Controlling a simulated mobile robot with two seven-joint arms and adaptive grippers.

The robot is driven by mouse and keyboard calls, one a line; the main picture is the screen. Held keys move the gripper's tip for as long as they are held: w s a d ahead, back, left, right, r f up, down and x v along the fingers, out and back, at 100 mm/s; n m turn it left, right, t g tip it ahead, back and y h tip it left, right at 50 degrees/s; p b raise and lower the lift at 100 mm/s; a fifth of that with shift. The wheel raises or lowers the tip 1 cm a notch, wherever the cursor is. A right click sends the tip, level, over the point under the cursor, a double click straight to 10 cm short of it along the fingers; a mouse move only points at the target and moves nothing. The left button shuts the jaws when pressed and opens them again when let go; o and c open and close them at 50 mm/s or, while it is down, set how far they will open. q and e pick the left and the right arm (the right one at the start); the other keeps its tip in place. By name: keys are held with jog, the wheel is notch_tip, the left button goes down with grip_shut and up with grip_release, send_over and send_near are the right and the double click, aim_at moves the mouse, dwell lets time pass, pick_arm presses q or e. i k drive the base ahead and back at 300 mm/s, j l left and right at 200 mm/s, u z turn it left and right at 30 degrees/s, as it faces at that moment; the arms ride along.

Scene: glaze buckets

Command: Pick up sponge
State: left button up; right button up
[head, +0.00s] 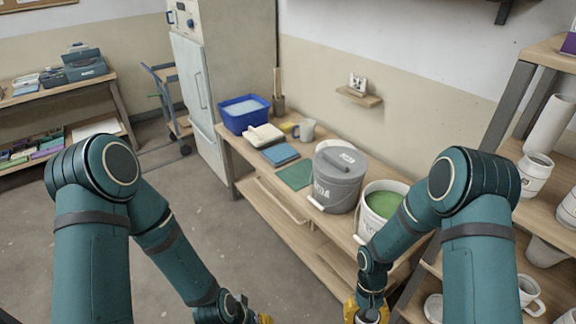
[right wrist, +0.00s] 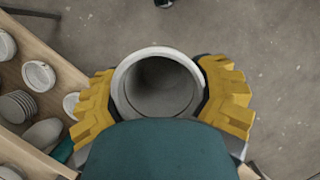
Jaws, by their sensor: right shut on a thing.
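A small yellow item (head: 287,127), which looks like the sponge, lies on the wooden bench between the blue tub and a pale mug (head: 305,130); it is too small to be sure. My right gripper (head: 366,310) is low in front of the bench, well away from it. In the right wrist view, its yellow fingers are shut on a pale grey, round, hollow cup (right wrist: 157,84), one on each side. Only a yellow bit of my left gripper (head: 265,318) shows at the bottom edge, so its opening is hidden.
The bench (head: 262,188) carries a blue tub (head: 243,113), a blue stack (head: 281,154), a green mat (head: 296,174), a lidded grey bucket (head: 338,180) and a bucket of green glaze (head: 383,204). Shelves with pottery (head: 535,172) stand at right. Floor at left is clear.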

aim_at(286, 127)
jog(key=k+z, duration=0.15)
jog(key=z, duration=0.25)
jog(key=k+z, duration=0.15)
jog(key=z, duration=0.3)
jog(key=i+j+z, duration=0.1)
jog(key=z, duration=0.3)
jog(key=j+z, duration=0.2)
jog(key=z, duration=0.2)
jog(key=i+j, duration=0.1)
jog(key=j, duration=0.65)
jog(key=i+j, duration=0.1)
jog(key=j, duration=0.6)
jog(key=i+j, duration=0.1)
jog(key=j, duration=0.65)
jog(key=i+j, duration=0.1)
jog(key=j, duration=1.35)
jog(key=i+j, duration=0.15)
jog(key=j, duration=0.55)
jog(key=i+j, duration=0.1)
jog(key=j, duration=0.65)
